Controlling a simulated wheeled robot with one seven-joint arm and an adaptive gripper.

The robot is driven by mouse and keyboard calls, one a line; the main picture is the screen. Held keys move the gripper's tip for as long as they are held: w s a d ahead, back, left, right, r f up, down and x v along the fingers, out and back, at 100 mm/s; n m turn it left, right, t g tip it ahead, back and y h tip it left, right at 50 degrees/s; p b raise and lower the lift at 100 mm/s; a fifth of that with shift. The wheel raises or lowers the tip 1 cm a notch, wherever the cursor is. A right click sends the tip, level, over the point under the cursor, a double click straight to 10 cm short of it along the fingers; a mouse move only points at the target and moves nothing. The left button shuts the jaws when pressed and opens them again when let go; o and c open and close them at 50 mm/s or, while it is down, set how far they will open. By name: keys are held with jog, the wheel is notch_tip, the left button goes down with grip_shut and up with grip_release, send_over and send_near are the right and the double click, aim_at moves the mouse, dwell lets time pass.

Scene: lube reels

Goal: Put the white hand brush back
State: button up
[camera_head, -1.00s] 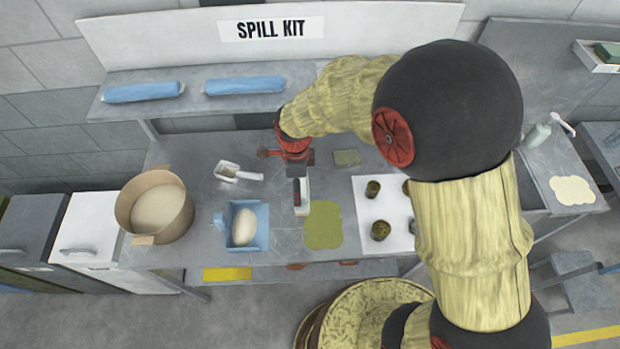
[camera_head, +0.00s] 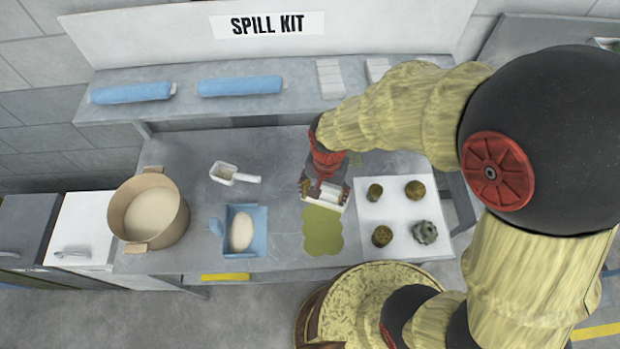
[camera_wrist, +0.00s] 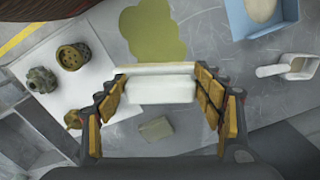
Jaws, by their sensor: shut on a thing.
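My gripper (camera_head: 325,190) is shut on the white hand brush (camera_head: 329,196). In the wrist view the brush (camera_wrist: 160,88) lies crosswise between the fingers of my gripper (camera_wrist: 160,98), with a cream strip along its far edge. In the head view the brush is at the back edge of the olive-green spill (camera_head: 322,232). I cannot tell whether the brush touches the table. The blue dustpan (camera_head: 258,216), with a pale oval heap in it, is on the table to the left of the spill.
A white sheet (camera_head: 401,232) with several metal parts is just right of the brush. A white scoop (camera_head: 235,175) and a round tub (camera_head: 126,222) are left. A small greenish-grey block (camera_wrist: 155,130) shows in the wrist view. A shelf (camera_head: 220,105) with blue rolls runs behind.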

jog(key=shift+w+a+f, duration=0.45)
jog(key=shift+w+f, duration=1.7)
jog(key=shift+w+a+f, duration=0.5)
jog(key=shift+w+f, duration=1.6)
jog(key=shift+w, duration=0.1)
jog(key=shift+w+a+f, duration=0.45)
jog(key=shift+w+f, duration=1.7)
jog(key=shift+f, duration=0.15)
jog(key=o, duration=1)
jog(key=shift+o, duration=0.2)
notch_tip(320, 180, up, 8)
